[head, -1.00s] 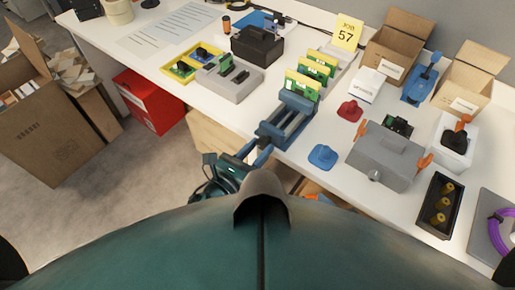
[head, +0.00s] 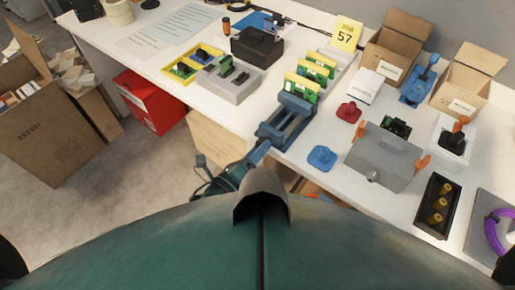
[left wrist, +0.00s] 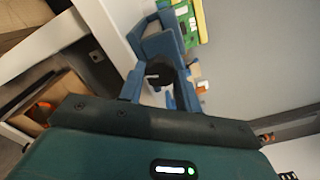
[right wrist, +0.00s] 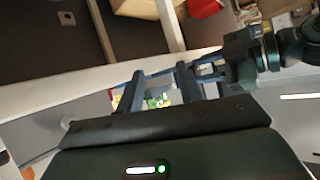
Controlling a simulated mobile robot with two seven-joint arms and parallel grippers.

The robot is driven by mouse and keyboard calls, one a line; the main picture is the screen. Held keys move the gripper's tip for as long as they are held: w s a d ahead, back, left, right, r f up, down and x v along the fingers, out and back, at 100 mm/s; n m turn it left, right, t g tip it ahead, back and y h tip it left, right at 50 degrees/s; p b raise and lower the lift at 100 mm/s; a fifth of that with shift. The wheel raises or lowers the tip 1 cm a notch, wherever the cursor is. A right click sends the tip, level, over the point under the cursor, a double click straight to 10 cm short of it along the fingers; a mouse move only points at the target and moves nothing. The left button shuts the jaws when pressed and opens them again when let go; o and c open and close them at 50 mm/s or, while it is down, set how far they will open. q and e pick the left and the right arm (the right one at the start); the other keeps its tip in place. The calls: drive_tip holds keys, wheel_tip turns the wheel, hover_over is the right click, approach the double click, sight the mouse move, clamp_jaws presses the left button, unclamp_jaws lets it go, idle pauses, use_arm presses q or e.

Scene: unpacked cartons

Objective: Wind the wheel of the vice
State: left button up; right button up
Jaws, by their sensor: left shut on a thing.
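The blue vice (head: 287,122) stands at the table's front edge in the head view, with green and yellow circuit boards (head: 309,75) at its far end. My left gripper (head: 258,152) reaches the vice's near end from below left. In the left wrist view, its fingers are shut on a dark round part, seemingly the wheel (left wrist: 161,72), with a small pale pin beside it. The vice body (left wrist: 160,42) is just beyond. The wheel is hidden in the head view. My right gripper (right wrist: 160,85) shows only in its own wrist view, its fingers apart and nothing between them.
A grey box (head: 383,157) and a black tray (head: 440,180) stand further right. A grey fixture (head: 230,80) is at left. A red box (head: 150,100) stands below the table.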

use_arm(q)
drive_tip(key=n+p, duration=0.5)
drive_tip(key=n, duration=2.2)
drive_tip(key=shift+a+r, duration=0.1)
use_arm(e)
drive_tip(key=shift+s+d+r+h, duration=0.15)
drive_tip(key=shift+d+r, duration=0.1)
drive_tip(key=shift+r, duration=0.35)
drive_tip(key=shift+s+d+r+h, duration=0.15)
drive_tip(key=shift+d+r, duration=0.1)
drive_tip(key=shift+r, duration=0.3)
use_arm(q)
drive_tip(key=shift+n, duration=0.4)
use_arm(e)
drive_tip(key=shift+w+r, duration=0.1)
drive_tip(key=shift+w, duration=0.05)
use_arm(q)
drive_tip(key=o, duration=1)
drive_tip(key=shift+c, duration=0.2)
